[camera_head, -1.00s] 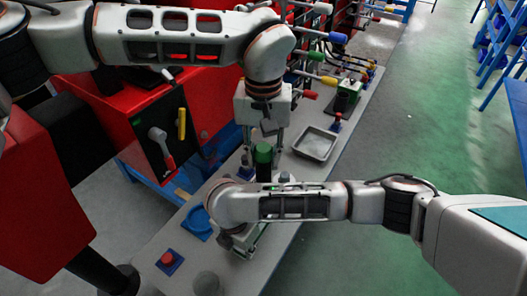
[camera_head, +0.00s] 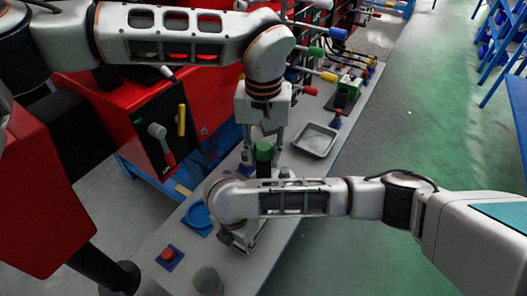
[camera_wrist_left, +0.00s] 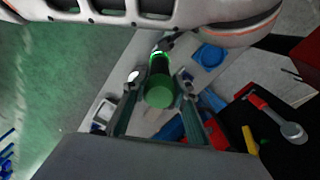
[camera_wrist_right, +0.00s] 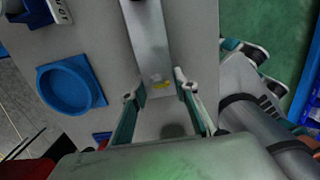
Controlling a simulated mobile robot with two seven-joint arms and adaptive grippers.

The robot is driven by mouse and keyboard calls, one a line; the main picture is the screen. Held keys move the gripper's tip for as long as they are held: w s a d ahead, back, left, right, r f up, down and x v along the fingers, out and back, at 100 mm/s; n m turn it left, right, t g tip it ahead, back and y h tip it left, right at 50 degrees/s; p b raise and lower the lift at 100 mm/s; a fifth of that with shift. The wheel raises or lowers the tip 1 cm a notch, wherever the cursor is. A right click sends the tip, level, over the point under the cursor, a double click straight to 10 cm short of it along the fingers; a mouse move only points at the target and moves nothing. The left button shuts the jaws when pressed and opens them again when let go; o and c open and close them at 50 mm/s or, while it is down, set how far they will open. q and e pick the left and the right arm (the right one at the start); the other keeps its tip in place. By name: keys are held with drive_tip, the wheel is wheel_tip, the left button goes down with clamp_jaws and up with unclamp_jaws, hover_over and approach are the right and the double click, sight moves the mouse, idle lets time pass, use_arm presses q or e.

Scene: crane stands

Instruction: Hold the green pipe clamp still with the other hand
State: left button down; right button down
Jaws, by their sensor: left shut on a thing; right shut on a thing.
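The green pipe clamp (camera_head: 264,152) stands upright on the bench as a dark cylinder with a green top. My left gripper (camera_head: 262,146) comes down from above with its fingers on either side of it. In the left wrist view the round green end (camera_wrist_left: 160,92) sits between the fingers. My right gripper (camera_wrist_right: 158,90) is shut on a grey metal bar (camera_wrist_right: 152,50) with a yellow label. In the head view my right forearm hides most of this gripper and the clamp's lower part. I cannot tell whether the bar joins the clamp.
A blue round dish (camera_wrist_right: 72,86) lies beside the bar. A red button on a blue base (camera_head: 169,256) and a grey cylinder (camera_head: 207,281) are at the near bench end. A metal tray (camera_head: 315,140) lies beyond the clamp. Green floor (camera_head: 420,130) is open to the right.

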sight(264, 147)
use_arm(q)
drive_tip(key=shift+f, duration=0.6)
idle(3.2)
drive_tip(key=shift+r, duration=2.6)
use_arm(e)
drive_tip(key=c, duration=1.5)
unclamp_jaws()
wheel_tip(264, 147, up, 12)
drive_tip(key=shift+s+a, duration=0.25)
drive_tip(key=shift+s, duration=0.05)
use_arm(q)
drive_tip(key=shift+s, duration=0.1)
use_arm(e)
drive_tip(key=shift+s, duration=0.15)
